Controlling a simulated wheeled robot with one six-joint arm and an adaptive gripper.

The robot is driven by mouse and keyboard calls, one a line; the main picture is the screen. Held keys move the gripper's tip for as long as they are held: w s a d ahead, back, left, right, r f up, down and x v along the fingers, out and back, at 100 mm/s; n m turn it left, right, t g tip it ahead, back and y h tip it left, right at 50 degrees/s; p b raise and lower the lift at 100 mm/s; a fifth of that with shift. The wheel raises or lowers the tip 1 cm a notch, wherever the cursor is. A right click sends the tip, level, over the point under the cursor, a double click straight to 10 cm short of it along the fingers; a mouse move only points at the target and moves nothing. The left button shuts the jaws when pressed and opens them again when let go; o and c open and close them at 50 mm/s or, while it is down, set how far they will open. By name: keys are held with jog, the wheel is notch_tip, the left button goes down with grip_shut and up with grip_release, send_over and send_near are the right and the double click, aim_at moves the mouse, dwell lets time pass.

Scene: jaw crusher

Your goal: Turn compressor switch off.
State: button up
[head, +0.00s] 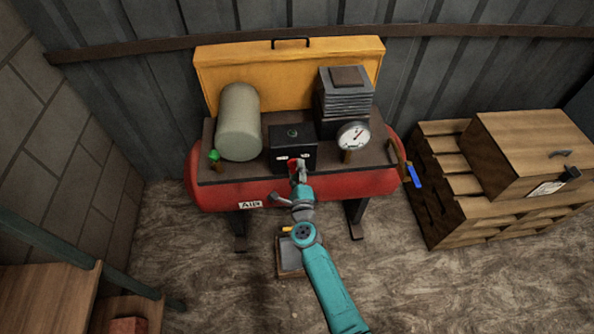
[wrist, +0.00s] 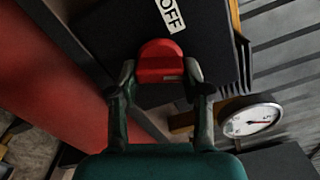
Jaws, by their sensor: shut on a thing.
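The compressor has a red tank (head: 225,195) with a yellow panel behind it. A black switch box (head: 290,135) stands at the front middle of its deck. The red switch handle (wrist: 160,62) sticks out from the black box, close to a white OFF label (wrist: 170,14) in the wrist view. My gripper (wrist: 160,82) has one finger on each side of the red handle and is shut on it. In the head view my gripper (head: 297,172) is at the front of the box and partly hides the handle.
A round pressure gauge (head: 353,136) stands right of the box, and a grey cylinder (head: 239,122) stands left of it. A blue-handled valve (head: 413,175) is at the tank's right end. A wooden crate on pallets (head: 530,150) stands right. A small tray (head: 290,258) lies below my arm.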

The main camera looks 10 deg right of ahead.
jog(key=n, duration=0.7)
jog(key=shift+r, duration=0.15)
jog(key=n, duration=0.6)
jog(key=shift+a+r+n, duration=0.1)
jog(key=shift+n, duration=0.3)
jog(key=o, duration=1.2)
jog(key=shift+c, duration=0.2)
jog(key=s, duration=1.2)
